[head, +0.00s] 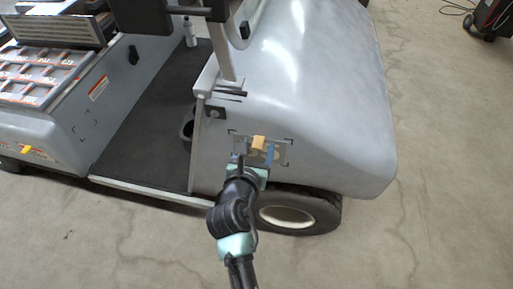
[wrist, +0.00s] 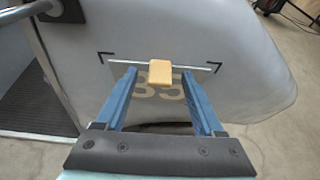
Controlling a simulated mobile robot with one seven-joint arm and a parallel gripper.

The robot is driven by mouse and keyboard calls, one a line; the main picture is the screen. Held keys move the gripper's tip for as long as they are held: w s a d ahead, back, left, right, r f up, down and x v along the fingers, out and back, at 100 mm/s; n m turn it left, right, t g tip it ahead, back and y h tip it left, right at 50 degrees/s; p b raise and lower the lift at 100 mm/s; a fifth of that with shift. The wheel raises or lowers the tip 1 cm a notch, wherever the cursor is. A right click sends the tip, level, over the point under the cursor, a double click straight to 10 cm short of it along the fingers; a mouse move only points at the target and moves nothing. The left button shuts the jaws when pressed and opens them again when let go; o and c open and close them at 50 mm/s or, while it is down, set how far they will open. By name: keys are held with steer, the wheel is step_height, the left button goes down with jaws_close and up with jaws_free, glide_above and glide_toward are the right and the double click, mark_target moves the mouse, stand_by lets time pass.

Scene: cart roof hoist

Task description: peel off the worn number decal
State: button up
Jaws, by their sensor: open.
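The worn number decal (wrist: 172,88) is a grey patch with faded pale digits, perhaps "35", on the cart's side panel; it also shows in the head view (head: 282,153). A tan block-like tab (wrist: 161,72) sits at its top edge and also shows in the head view (head: 258,142). My gripper (wrist: 160,76) is open, with its blue fingers on either side of the tab and a gap to each. In the head view my gripper (head: 257,153) is in front of the decal and hides part of it. I cannot tell whether the fingertips touch the panel.
Black corner marks (wrist: 217,66) frame the decal. The grey cart body (head: 320,90) curves away to the right, with a wheel (head: 287,217) below. A post (head: 224,50) rises above, and a dark footwell floor (head: 150,110) lies left. Concrete floor is clear in front.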

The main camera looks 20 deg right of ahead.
steer(key=shift+c, duration=0.3)
jaws_close()
stand_by(0.3)
